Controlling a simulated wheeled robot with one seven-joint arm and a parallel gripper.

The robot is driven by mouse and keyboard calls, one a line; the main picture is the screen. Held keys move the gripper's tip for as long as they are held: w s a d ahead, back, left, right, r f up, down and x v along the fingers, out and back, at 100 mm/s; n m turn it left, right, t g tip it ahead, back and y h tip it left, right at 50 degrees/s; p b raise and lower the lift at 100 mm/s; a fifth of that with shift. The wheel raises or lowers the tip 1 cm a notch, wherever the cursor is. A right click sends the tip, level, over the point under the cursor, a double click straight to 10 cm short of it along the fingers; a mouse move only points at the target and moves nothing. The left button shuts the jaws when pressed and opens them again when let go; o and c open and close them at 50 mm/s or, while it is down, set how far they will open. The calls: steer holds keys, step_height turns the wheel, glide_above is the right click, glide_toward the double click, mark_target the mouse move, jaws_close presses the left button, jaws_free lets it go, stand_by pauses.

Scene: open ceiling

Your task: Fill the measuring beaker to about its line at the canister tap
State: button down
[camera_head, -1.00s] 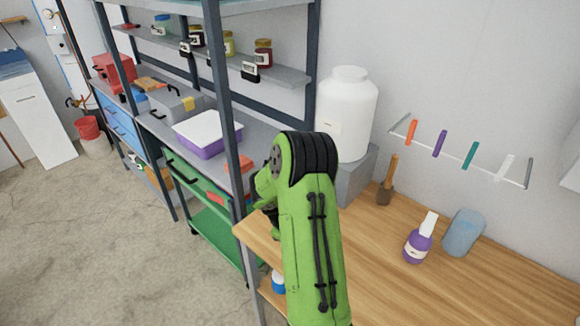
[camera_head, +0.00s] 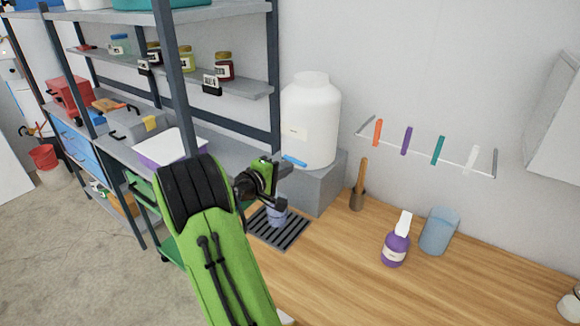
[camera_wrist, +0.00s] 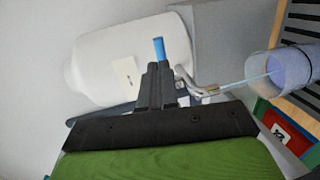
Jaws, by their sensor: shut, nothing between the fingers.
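The white canister (camera_head: 310,115) stands on a grey block, with the blue tap lever (camera_head: 294,161) low on its front. The clear measuring beaker (camera_head: 277,216) stands on the drip grate below the tap. In the wrist view, which is turned sideways, a thin pale stream (camera_wrist: 243,83) runs from the metal spout (camera_wrist: 200,88) into the beaker (camera_wrist: 285,72). Bluish liquid shows in it; its line and exact level cannot be read. My gripper (camera_head: 283,180) is shut and empty; in the wrist view its fingertips (camera_wrist: 159,68) are at the blue lever, contact unclear.
The slatted drip grate (camera_head: 289,234) lies on the wooden counter (camera_head: 345,265). A brush (camera_head: 360,185), a purple spray bottle (camera_head: 396,243) and a blue cup (camera_head: 439,230) stand to the right. Metal shelving (camera_head: 172,80) rises on the left. The front counter is clear.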

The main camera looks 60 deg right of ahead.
mark_target(300, 162)
steer(key=shift+x, duration=1.4)
steer(key=shift+s+d, duration=0.15)
steer(key=shift+d, duration=0.1)
steer(key=shift+s+r, duration=0.1)
